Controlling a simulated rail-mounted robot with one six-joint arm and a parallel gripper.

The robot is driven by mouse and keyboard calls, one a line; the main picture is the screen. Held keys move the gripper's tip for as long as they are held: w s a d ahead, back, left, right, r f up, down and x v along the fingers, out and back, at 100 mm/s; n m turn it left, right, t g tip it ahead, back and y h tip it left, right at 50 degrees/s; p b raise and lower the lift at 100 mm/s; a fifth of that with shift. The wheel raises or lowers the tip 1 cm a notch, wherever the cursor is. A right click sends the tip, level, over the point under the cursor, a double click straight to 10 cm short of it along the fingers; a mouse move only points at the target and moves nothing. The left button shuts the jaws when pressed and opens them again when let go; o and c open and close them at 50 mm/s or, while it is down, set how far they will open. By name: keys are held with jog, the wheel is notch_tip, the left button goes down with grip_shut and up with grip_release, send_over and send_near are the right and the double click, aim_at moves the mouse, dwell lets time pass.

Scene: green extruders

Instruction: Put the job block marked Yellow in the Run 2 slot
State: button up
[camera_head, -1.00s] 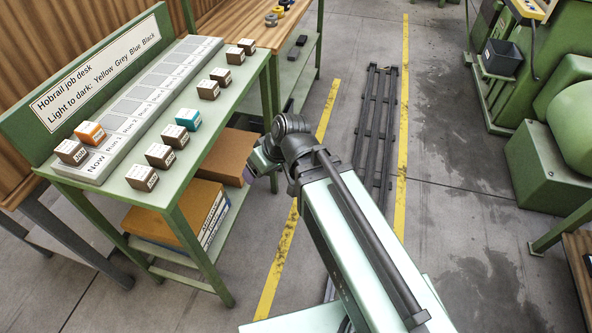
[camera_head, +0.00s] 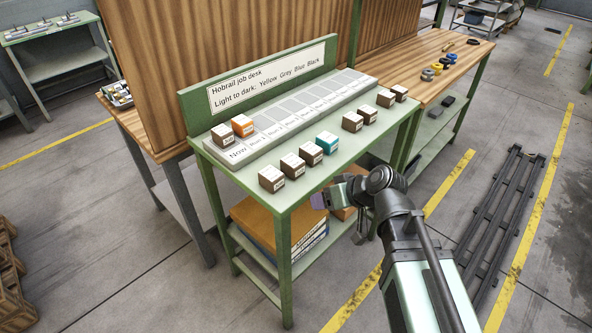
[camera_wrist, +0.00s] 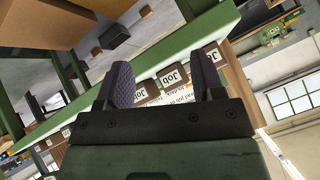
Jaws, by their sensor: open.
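My gripper (camera_head: 322,201) hangs in front of the desk's front edge, below the top. Its jaws are open and empty in the wrist view (camera_wrist: 163,78). Beyond them show brown blocks with white labels reading "Job" (camera_wrist: 173,76). The slot rack (camera_head: 262,140) has a brown block (camera_head: 223,137) at Now and an orange block (camera_head: 243,126) seemingly at Run 1. The slot behind Run 2 looks empty. In front of the rack stand several loose brown blocks (camera_head: 271,179) and a teal block (camera_head: 327,142). I cannot read which one is marked Yellow.
The green desk (camera_head: 245,182) carries a sign board (camera_head: 268,75) reading "Light to dark: Yellow Grey Blue Black". Boxes (camera_head: 262,232) fill the shelf below. A wooden bench (camera_head: 452,66) adjoins at the right.

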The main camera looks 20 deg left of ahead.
aim_at(300, 165)
jog(key=w+a+r+n+t+y, duration=0.1)
jog(key=w+a, duration=0.1)
jog(key=w+a+r+n+t+y+b, duration=0.1)
jog(key=w+a, duration=0.1)
jog(key=w+a+r+n+t+y+b, duration=0.1)
jog(key=w+a, duration=0.1)
jog(key=a, duration=0.1)
jog(key=shift+w+r+n+t, duration=0.1)
jog(key=shift+w+n+t, duration=0.05)
jog(key=shift+n+t, duration=0.2)
jog(key=shift+w+a, duration=0.15)
jog(key=shift+a, duration=0.2)
jog(key=b+x, duration=0.2)
jog(key=x, duration=0.3)
jog(key=shift+c, duration=0.4)
